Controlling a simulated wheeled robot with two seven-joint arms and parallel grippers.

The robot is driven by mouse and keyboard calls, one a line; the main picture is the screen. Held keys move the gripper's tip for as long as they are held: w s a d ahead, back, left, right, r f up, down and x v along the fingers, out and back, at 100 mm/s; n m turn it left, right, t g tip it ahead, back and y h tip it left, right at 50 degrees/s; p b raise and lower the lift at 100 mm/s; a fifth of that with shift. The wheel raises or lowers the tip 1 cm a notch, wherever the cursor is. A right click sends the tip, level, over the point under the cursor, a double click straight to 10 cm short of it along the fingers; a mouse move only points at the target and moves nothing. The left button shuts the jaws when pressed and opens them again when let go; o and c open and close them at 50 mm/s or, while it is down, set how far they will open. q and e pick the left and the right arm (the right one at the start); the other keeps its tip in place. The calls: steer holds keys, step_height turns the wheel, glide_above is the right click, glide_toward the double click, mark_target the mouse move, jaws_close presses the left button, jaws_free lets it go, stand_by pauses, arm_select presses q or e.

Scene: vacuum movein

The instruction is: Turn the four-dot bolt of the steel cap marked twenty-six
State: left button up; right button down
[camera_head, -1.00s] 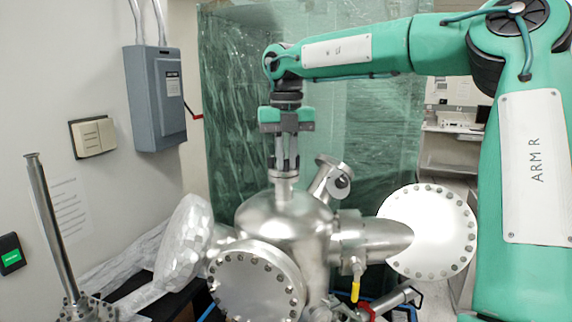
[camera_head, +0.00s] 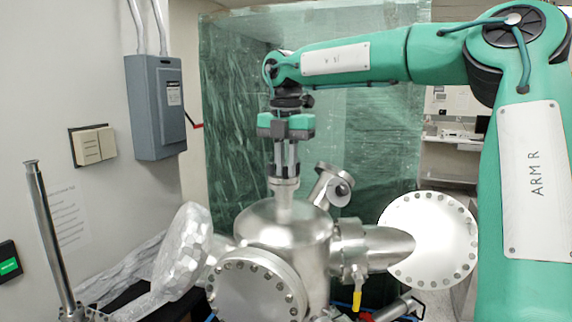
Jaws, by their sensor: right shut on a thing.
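A steel vessel (camera_head: 284,228) stands in the middle, with a short neck (camera_head: 284,208) rising from its top. My right gripper (camera_head: 284,176) points straight down over this neck. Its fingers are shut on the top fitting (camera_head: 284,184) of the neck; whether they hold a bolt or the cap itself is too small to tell. A round steel cap with bolts around its rim (camera_head: 250,292) faces forward at the lower front. A large bright bolted disc (camera_head: 428,240) is on the right. No number or dot marks are readable on any of them. My left gripper is not in view.
A tilted side port (camera_head: 331,186) stands close right of the gripper. A foil-wrapped part (camera_head: 182,255) is at the left, with a tall metal rod (camera_head: 50,240) beyond it. A yellow-handled valve (camera_head: 357,298) hangs below the right pipe. Green plastic sheeting (camera_head: 232,95) hangs behind.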

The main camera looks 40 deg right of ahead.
stand_by(0.3)
steer(key=c, duration=1.7)
jaws_free()
steer(key=shift+r+b, duration=0.3)
steer(key=shift+r, duration=6.6)
steer(key=shift+o, duration=0.4)
